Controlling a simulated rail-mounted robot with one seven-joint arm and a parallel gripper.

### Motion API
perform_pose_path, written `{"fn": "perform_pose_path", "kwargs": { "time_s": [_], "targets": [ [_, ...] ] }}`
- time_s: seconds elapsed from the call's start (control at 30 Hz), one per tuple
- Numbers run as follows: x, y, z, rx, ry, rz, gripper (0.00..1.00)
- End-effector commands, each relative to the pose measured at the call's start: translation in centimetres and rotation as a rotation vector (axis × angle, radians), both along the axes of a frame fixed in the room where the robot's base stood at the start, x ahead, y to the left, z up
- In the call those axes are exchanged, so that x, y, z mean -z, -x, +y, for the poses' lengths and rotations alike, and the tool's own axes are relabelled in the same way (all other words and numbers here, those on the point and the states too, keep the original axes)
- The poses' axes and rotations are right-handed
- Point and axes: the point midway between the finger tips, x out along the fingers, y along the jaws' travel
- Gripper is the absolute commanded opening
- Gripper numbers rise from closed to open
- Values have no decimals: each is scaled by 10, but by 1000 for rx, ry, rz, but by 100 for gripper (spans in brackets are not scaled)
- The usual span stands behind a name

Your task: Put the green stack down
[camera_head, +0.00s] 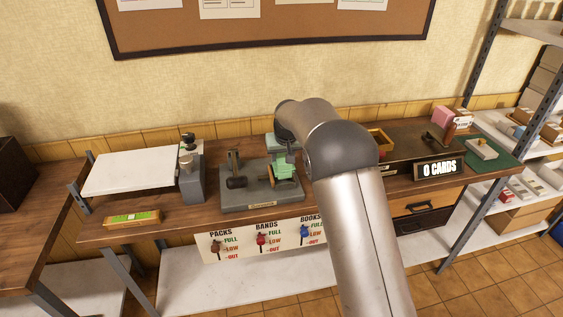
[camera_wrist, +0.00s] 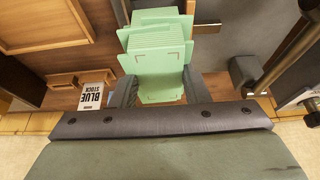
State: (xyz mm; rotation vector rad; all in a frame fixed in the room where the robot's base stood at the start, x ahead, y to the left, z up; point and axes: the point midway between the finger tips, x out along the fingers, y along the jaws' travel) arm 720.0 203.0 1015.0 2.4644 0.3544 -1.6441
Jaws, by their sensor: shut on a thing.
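The green stack (camera_wrist: 158,55) is a pile of mint-green cards whose layers sit a little out of line. My gripper (camera_wrist: 158,90) is shut on it, with one dark finger on each side, in the wrist view. In the head view, mint green (camera_head: 283,160) shows beside my arm, over the right part of the grey press (camera_head: 238,200). My arm hides much of the gripper there. I cannot tell whether the stack touches anything below it.
A white board (camera_head: 140,170) and a grey device (camera_head: 190,180) stand left of the press. A green-and-yellow box (camera_head: 132,218) lies at the bench's front left. A "0 CARDS" display (camera_head: 438,169) and a green mat (camera_head: 500,152) are at right. The wrist view shows a "BLUE STOCK" label (camera_wrist: 93,101).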

Motion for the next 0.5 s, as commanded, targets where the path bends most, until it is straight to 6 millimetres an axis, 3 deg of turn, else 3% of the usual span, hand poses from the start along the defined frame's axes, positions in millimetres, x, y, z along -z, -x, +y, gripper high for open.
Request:
{"fn": "perform_pose_path", "kwargs": {
  "time_s": [0.2, 0.5],
  "targets": [
    [31, 0, 4, 1, 0, 3, 14],
    [35, -1, 4, 0, -1, 0, 14]
  ]
}}
